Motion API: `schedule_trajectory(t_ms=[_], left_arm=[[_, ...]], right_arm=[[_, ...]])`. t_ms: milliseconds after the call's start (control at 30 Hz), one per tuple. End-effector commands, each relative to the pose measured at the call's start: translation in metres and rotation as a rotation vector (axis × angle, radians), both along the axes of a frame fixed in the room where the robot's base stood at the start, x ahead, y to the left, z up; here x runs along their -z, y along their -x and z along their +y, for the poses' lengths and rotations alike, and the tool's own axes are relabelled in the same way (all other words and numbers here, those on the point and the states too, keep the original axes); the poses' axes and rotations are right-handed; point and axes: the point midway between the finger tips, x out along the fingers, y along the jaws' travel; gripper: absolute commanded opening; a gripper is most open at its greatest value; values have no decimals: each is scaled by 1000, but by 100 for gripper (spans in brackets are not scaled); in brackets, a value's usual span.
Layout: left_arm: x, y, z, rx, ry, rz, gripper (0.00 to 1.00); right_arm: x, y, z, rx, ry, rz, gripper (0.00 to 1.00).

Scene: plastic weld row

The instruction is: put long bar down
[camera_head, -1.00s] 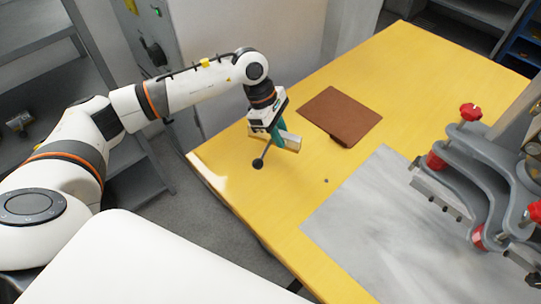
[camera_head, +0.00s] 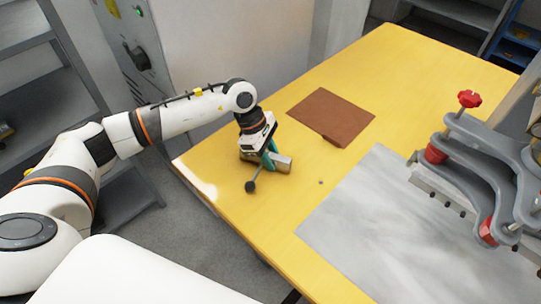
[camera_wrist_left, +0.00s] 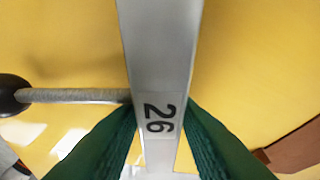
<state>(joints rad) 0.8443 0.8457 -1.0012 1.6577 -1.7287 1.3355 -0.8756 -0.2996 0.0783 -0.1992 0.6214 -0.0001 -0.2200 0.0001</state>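The long bar (camera_wrist_left: 158,50) is a grey metal bar marked "26", and it runs up through the left wrist view between two green fingers. In the head view the bar (camera_head: 283,164) sticks out to the right of my left gripper (camera_head: 269,160). A thin rod with a black ball (camera_head: 250,187) extends from it. My left gripper is shut on the bar, low over the yellow table (camera_head: 220,164) near its left edge. I cannot tell whether the bar touches the table. My right gripper is not in view.
A brown mat (camera_head: 333,115) lies behind and to the right of the gripper. A grey metal plate (camera_head: 370,230) covers the front right of the table. A grey clamp fixture with red knobs (camera_head: 469,99) stands at the right. Yellow table surface around the bar is clear.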

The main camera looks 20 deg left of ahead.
Motion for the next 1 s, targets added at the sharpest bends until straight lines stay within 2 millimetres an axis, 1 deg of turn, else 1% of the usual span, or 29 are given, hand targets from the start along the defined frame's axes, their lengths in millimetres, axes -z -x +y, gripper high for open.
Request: schedule_trajectory(t_ms=[33, 67, 100, 333, 467, 567, 800, 900, 1000], left_arm=[[-1, 0, 0, 0, 0, 0, 38], [-1, 0, 0, 0, 0, 0, 43], [-1, 0, 0, 0, 0, 0, 43], [-1, 0, 0, 0, 0, 0, 43], [-9, 0, 2, -1, 0, -1, 43], [-25, 0, 8, -2, 0, -2, 43], [-75, 1, 28, -2, -1, -2, 43], [-92, 1, 35, -2, 0, -2, 43], [-104, 2, 41, -2, -1, -1, 43]], right_arm=[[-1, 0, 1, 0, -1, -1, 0], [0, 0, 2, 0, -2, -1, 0], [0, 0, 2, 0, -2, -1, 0], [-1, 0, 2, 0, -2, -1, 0], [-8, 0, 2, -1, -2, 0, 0], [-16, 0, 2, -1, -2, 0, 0], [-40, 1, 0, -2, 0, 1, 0], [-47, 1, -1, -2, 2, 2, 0], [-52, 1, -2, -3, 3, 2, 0]])
